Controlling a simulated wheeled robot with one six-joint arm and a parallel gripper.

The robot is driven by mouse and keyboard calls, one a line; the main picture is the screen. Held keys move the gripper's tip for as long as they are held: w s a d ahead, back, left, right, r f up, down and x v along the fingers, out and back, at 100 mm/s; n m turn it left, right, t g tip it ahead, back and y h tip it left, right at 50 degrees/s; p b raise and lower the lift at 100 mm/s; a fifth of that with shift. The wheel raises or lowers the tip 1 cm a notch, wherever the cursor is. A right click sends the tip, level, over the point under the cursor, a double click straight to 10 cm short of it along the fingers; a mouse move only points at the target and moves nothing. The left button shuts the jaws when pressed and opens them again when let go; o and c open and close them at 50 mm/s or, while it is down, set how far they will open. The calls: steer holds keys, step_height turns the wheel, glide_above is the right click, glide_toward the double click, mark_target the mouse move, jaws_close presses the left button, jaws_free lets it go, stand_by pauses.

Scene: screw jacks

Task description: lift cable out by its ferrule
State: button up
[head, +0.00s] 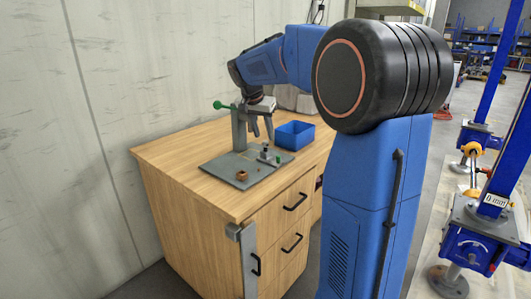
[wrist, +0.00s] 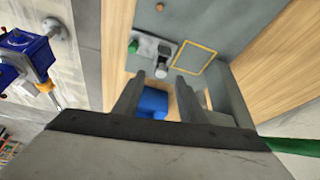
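My gripper (head: 262,127) hangs over the workbench, fingers pointing down. In the wrist view its fingers (wrist: 157,100) are spread apart with nothing held between them. Below it, on a grey plate (head: 222,167), stands a small fixture (head: 266,157) with a green part. In the wrist view this fixture (wrist: 146,46) shows a green knob (wrist: 133,47) and a short grey cylinder (wrist: 161,71) at its edge, ahead of the fingertips and apart from them. I cannot make out a cable or tell whether the cylinder is its ferrule.
A blue bin (head: 294,135) stands behind the fixture. A grey upright stand (head: 239,128) with a green-knobbed lever (head: 221,105) rises close left of my gripper. A brass nut (head: 242,175) lies on the plate's front. A yellow square outline (wrist: 195,57) marks the plate. The wooden bench top's left side (head: 170,150) is clear.

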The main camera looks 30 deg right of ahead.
mark_target(265, 141)
steer(key=shift+x, duration=2.8)
steer(key=shift+w+a, duration=0.1)
steer(key=shift+w, duration=0.05)
jaws_close()
